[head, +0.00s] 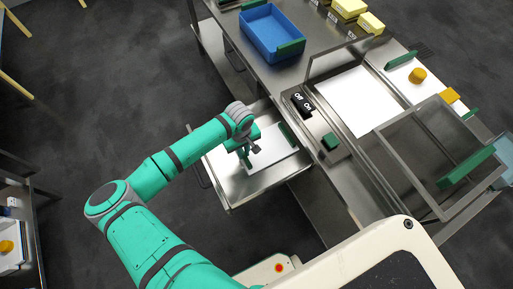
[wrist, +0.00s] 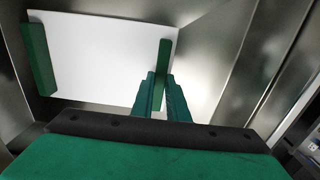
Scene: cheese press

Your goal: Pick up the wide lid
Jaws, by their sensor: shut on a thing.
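The wide lid (head: 277,158) is a flat white plate with two green handles. It is in the open metal drawer below the counter. My gripper (head: 250,151) is above the lid's near-left end in the head view. In the wrist view the lid (wrist: 100,55) fills the upper left, with one green handle at its left edge. My gripper (wrist: 163,95) is shut on the other green handle, on the right side. Whether the lid touches the drawer floor cannot be told.
The metal drawer (head: 237,196) has raised walls close around the lid. To its right is the counter with a green button (head: 330,141), a switch panel (head: 301,103) and a raised frame (head: 392,134). A blue tray (head: 262,38) stands at the back.

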